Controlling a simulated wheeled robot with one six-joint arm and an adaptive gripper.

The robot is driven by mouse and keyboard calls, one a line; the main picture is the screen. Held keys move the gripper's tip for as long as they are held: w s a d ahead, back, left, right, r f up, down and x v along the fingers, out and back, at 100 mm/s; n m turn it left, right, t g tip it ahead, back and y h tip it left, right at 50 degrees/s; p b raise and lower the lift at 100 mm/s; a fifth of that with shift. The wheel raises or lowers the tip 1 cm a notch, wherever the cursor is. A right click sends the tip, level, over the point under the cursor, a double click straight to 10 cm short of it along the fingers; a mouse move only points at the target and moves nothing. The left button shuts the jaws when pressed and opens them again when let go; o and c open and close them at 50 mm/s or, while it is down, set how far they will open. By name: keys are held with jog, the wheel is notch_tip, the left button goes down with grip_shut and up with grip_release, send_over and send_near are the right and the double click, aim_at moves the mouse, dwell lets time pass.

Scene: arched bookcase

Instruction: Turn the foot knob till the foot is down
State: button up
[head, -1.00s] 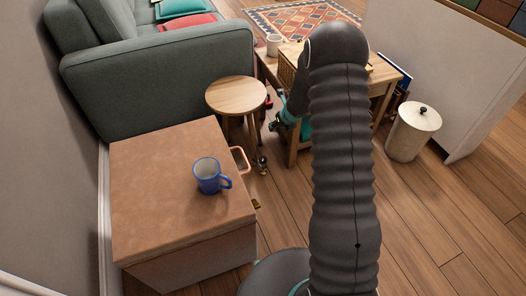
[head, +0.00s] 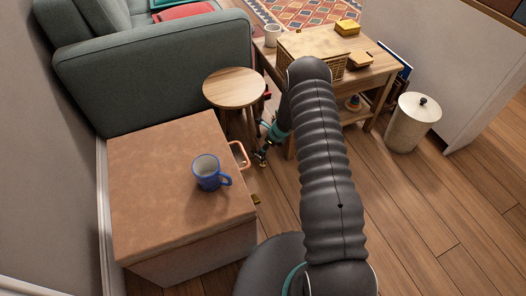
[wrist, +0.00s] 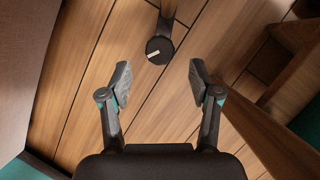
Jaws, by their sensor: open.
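In the wrist view a dark round knob (wrist: 157,54) with a short pale mark on its face sits at the end of a dark bar, above the wooden floor. My gripper (wrist: 158,80) is open and empty in the wrist view. Its two fingertips are spread left and right of the knob, a little short of it, and do not touch it. In the head view my gripper (head: 262,157) is low, beside the round wooden stool (head: 234,86). The knob cannot be made out there, and whether the foot is up or down cannot be told.
A brown box (head: 150,190) with a blue mug (head: 205,173) on top stands left of my gripper. A wooden table (head: 375,75) stands to the right. A sofa (head: 150,75) is behind and a lidded bin (head: 412,125) at right. Floor at right is clear.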

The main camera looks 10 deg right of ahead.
jog(key=shift+x, duration=2.65)
jog(key=c, duration=1.1)
